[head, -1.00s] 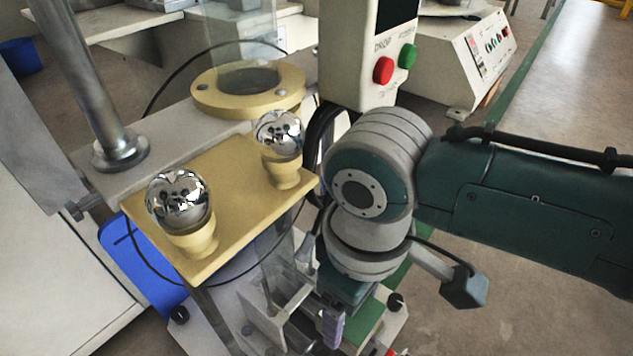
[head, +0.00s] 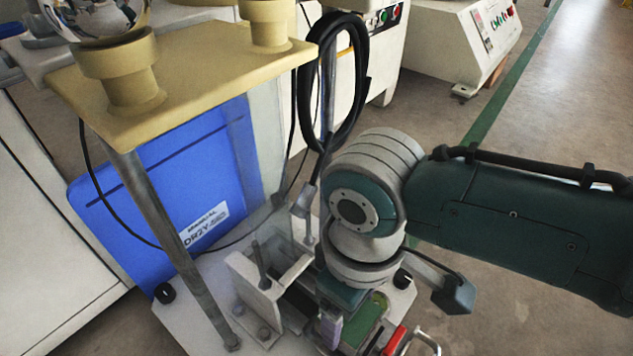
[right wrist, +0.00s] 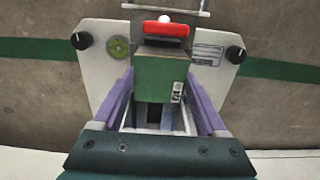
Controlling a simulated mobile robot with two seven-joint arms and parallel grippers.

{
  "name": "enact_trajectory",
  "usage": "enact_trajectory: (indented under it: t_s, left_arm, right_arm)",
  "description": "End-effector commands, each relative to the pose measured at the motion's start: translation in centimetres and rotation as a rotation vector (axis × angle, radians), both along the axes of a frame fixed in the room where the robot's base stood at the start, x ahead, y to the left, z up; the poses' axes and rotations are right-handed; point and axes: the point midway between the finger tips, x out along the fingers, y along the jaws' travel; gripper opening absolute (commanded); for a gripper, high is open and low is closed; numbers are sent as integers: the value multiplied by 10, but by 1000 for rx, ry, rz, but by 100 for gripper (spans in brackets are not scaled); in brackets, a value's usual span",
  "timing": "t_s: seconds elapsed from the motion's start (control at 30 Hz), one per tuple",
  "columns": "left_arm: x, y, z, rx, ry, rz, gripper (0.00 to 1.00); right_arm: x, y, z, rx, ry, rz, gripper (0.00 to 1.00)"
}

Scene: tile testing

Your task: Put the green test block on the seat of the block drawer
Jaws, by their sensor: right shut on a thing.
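The green test block (right wrist: 160,79) is between the two purple fingers of my right gripper (right wrist: 160,95) in the right wrist view, with a small label on its right side. The gripper is shut on it. In the head view, my right gripper (head: 334,330) points down over the machine base, and part of the green block (head: 364,322) shows beside the purple finger. The red part (right wrist: 160,28) of what looks like the block drawer lies just past the block; it also shows in the head view (head: 394,341). The seat is hidden. My left gripper is out of view.
The white base plate (right wrist: 98,75) has a black knob on each side. Upright metal brackets (head: 262,300) stand left of my gripper. A tan platform (head: 190,75) on a metal post rises at the left. A blue panel (head: 165,180) stands behind; a black cable coil hangs nearby.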

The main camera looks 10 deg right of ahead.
Motion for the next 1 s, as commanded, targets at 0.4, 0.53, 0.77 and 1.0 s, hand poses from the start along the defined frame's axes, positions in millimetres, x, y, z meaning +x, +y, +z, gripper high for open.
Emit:
enact_trajectory:
  t_s: [0.4,0.53,0.77,1.0]
  left_arm:
    - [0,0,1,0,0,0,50]
    - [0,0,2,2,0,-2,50]
    - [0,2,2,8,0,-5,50]
    - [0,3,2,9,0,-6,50]
  right_arm:
    - [0,0,0,1,-1,0,26]
    - [0,0,-2,0,0,-1,26]
    - [0,1,-3,1,-1,0,26]
    - [0,0,-4,1,-1,0,89]
